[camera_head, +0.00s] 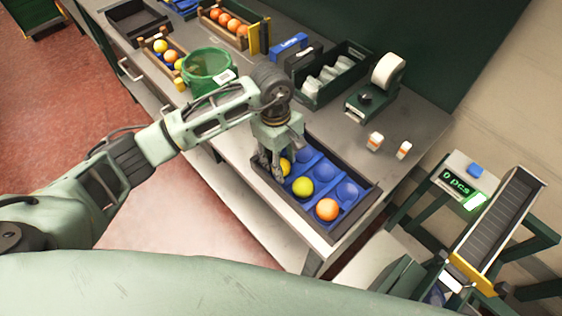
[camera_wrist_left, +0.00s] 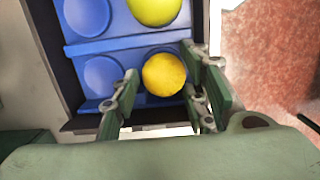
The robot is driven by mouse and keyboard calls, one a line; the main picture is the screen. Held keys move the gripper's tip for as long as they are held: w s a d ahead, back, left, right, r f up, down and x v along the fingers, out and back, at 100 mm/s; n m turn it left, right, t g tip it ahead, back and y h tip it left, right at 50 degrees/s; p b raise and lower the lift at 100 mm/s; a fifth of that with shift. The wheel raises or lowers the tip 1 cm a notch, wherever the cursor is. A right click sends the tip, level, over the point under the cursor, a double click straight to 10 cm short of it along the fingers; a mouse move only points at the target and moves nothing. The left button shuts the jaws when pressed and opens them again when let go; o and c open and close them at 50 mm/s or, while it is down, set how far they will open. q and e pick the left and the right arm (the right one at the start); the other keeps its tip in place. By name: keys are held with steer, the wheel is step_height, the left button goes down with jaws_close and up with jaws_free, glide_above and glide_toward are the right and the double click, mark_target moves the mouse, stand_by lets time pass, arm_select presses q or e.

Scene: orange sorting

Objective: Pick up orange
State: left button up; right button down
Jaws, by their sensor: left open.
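In the head view an orange fruit (camera_head: 326,209) lies in the near end of a blue tray (camera_head: 352,219) set in a dark box. A yellow-green fruit (camera_head: 302,187) lies beside it in the tray and also shows at the top of the left wrist view (camera_wrist_left: 154,8). A yellow fruit (camera_head: 285,167) is partly hidden by my left gripper (camera_head: 270,172). In the left wrist view this yellow fruit (camera_wrist_left: 164,74) sits in a blue cup between the open fingers of my left gripper (camera_wrist_left: 160,92). My right gripper is not in view.
A scale with a display (camera_head: 457,185) is at the right.

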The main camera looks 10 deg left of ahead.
arm_select(q)
steer(key=shift+f, duration=0.1)
steer(key=shift+c, duration=0.2)
steer(key=c, duration=0.8)
